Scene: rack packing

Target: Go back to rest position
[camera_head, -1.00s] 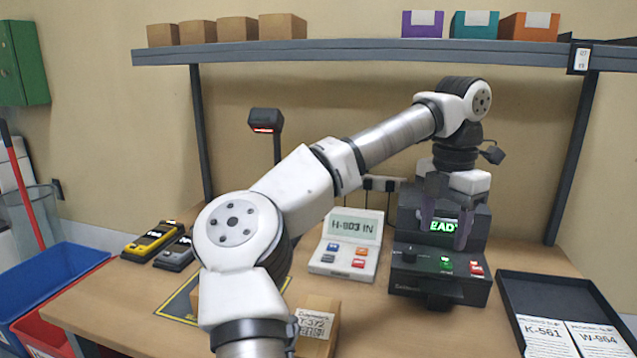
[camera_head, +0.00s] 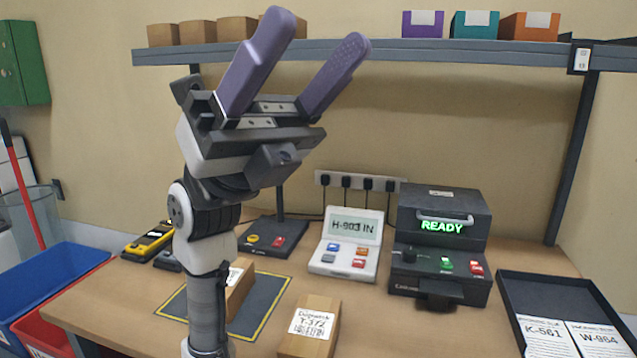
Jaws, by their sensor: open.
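My gripper (camera_head: 308,62) is raised in the left middle of the view, its two purple fingers pointing up and spread apart. Nothing is between them. It is above the bench and in front of the shelf, clear of every object. My arm stands folded upright below it and hides part of the mat and of a box behind it.
A labelled carton (camera_head: 310,327) lies at the bench's front; another box (camera_head: 238,290) is on the yellow-edged mat (camera_head: 262,307). The H-903 IN console (camera_head: 345,258), the READY machine (camera_head: 440,262) and a black tray (camera_head: 512,300) stand to the right. The shelf (camera_head: 450,53) spans the back.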

